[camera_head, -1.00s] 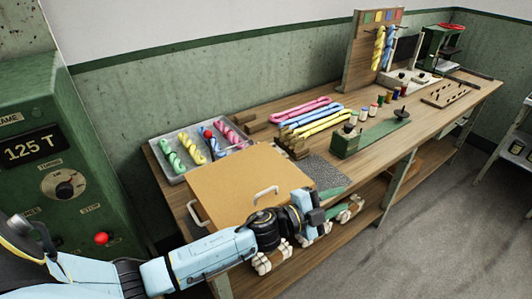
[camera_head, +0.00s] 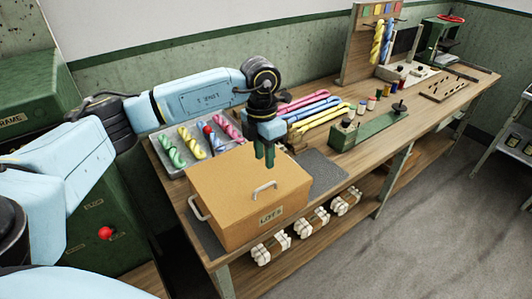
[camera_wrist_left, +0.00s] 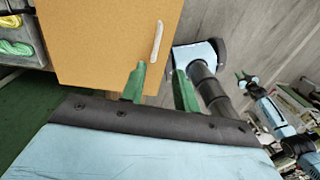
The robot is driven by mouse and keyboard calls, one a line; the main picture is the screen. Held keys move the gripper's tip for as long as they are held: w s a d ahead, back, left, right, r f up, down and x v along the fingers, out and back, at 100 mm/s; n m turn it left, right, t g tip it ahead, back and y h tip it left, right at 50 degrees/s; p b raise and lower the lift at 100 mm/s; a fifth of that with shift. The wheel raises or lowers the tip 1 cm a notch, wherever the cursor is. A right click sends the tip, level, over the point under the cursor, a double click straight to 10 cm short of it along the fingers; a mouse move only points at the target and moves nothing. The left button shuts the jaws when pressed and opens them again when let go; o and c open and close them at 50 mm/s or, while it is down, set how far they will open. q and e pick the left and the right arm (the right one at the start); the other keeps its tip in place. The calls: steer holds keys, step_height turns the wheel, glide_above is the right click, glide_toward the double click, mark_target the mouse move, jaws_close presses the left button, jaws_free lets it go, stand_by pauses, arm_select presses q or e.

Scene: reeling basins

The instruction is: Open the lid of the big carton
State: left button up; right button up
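The big carton (camera_head: 235,208) is a tan box with a label on its front, near the left end of the workbench. Its lid (camera_head: 225,180) is down flat, with a pale handle (camera_head: 265,189) near the front edge. My left gripper (camera_head: 264,158) hangs fingers-down above the lid, just behind the handle in the picture, touching nothing that I can see. In the left wrist view its green fingers (camera_wrist_left: 160,88) are parted and empty, and the handle (camera_wrist_left: 156,41) shows beyond them. My right gripper (camera_wrist_left: 243,77) is small at the right of that view; its opening is unclear.
A grey tray of coloured skeins (camera_head: 172,173) stands behind the carton. Pink, blue and yellow skeins (camera_head: 318,116) lie to its right, near a green block (camera_head: 368,130). White-wrapped bundles (camera_head: 312,221) lie on the shelf below. The floor at right is clear.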

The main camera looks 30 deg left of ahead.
mark_target(265, 186)
arm_select(q)
steer(key=shift+d+f+b, duration=0.1)
steer(key=shift+f+b, duration=3.75)
steer(key=shift+f, duration=1.95)
jaws_close()
steer(key=shift+r, duration=0.1)
